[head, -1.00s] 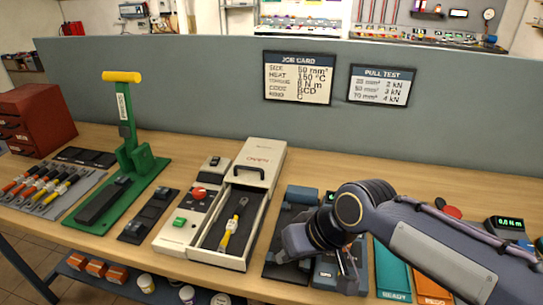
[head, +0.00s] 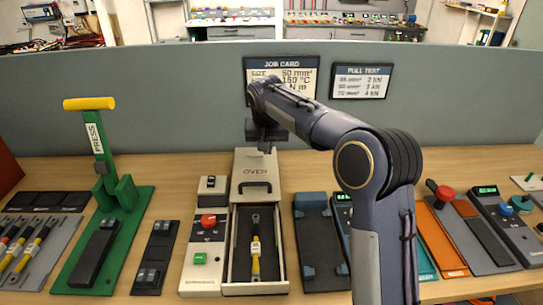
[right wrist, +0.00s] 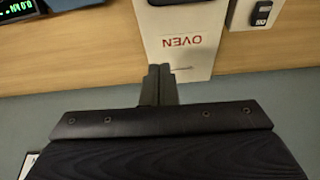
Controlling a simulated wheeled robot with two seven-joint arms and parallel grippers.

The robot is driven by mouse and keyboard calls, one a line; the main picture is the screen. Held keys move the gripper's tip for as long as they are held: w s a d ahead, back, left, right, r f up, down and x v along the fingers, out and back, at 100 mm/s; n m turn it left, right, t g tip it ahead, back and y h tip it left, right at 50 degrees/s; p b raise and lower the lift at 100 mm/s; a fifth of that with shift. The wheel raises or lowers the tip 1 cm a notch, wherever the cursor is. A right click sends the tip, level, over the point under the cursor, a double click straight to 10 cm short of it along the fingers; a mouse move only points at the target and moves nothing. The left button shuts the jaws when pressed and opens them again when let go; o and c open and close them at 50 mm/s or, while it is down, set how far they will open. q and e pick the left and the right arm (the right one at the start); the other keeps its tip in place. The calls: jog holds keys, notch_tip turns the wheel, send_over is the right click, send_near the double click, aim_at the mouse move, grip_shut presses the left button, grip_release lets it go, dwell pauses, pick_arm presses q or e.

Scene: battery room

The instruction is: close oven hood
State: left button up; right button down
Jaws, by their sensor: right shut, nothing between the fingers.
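The oven (head: 277,285) is a long white unit on the bench. Its white hood (head: 258,164), marked OVEN and fitted with a dark handle (head: 255,186), sits slid to the back, leaving the front bay open. A cable with a yellow sleeve and a metal lug (head: 256,262) lies in the bay. My right gripper (head: 267,146) is shut and empty, behind and above the rear end of the hood. In the right wrist view its closed fingers (right wrist: 159,72) point toward the hood's rear end (right wrist: 185,66); I cannot tell whether they touch it. My left gripper is out of view.
A control panel (head: 205,248) with red and green buttons stands left of the oven. A green press (head: 120,215) is further left. Dark blue units (head: 318,240) stand to the right. The grey partition (head: 180,110) rises close behind the gripper.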

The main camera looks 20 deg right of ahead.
jog(key=p+x, duration=0.1)
jog(key=x, duration=0.8)
jog(key=shift+a, duration=0.1)
jog(key=s, duration=0.1)
jog(key=s+a, duration=0.1)
jog(key=s, duration=0.1)
jog(key=shift+f+p, duration=0.2)
jog(key=shift+p, duration=0.15)
jog(key=shift+s+a+f, duration=0.15)
jog(key=shift+s+f, duration=0.05)
jog(key=shift+s, duration=0.15)
jog(key=shift+s, duration=0.1)
jog(key=shift+s+a+f+b, duration=0.1)
jog(key=shift+s+b, duration=0.2)
jog(key=shift+b, duration=0.05)
jog(key=s+a+b, duration=0.3)
jog(key=s+b, duration=0.2)
jog(key=s, duration=0.7)
jog(key=s+a+b, duration=0.4)
jog(key=s+b, duration=0.1)
jog(key=s, duration=0.7)
jog(key=shift+b, duration=0.3)
